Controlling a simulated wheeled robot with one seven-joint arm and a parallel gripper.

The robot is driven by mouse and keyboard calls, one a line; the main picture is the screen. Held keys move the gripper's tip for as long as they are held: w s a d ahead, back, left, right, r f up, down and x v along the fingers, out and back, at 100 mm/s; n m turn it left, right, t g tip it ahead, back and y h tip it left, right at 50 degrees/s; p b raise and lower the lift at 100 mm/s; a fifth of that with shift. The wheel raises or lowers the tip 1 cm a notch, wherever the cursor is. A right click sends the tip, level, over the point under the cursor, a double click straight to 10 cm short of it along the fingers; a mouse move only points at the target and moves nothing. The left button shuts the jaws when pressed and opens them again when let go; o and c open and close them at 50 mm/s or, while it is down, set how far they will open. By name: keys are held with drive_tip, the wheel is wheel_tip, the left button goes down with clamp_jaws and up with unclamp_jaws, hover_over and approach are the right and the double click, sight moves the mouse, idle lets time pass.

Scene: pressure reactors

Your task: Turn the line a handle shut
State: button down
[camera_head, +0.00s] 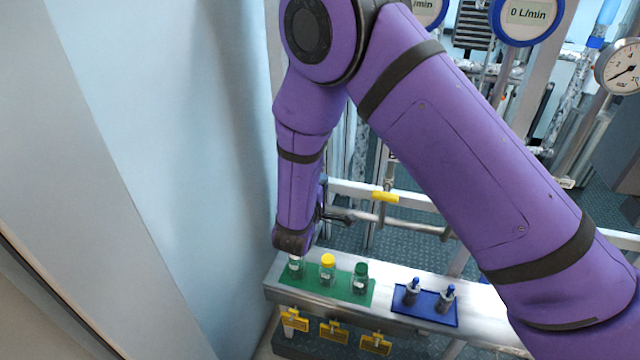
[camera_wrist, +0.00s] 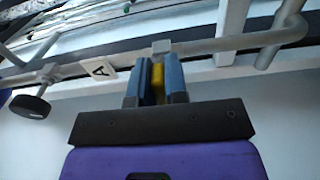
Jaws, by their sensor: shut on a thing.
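In the wrist view my gripper (camera_wrist: 156,92) has its blue fingers closed on a yellow handle (camera_wrist: 158,76). The handle shows as a narrow strip between the fingers, with most of it hidden. It sits just below a grey valve block (camera_wrist: 161,47) on a metal pipe (camera_wrist: 205,46) and points across the pipe, toward the camera. A tag marked A (camera_wrist: 99,70) hangs left of the fingers. In the head view my gripper (camera_head: 342,216) is small and dark by the pipe (camera_head: 412,228), and I cannot make out the held handle there.
A separate yellow handle (camera_head: 385,197) stands just right of my gripper. Below is a metal shelf (camera_head: 385,287) with capped bottles on a green mat (camera_head: 312,282) and two blue-topped items on a blue mat (camera_head: 425,310). A pale wall (camera_head: 190,150) is close on the left.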

drive_tip(key=shift+f, duration=0.1)
drive_tip(key=c, duration=1.1)
unclamp_jaws()
drive_tip(key=shift+c, duration=0.2)
drive_tip(key=v, duration=1)
drive_tip(key=shift+s, duration=0.4)
drive_tip(key=shift+s+a, duration=0.1)
drive_tip(key=shift+a, duration=0.1)
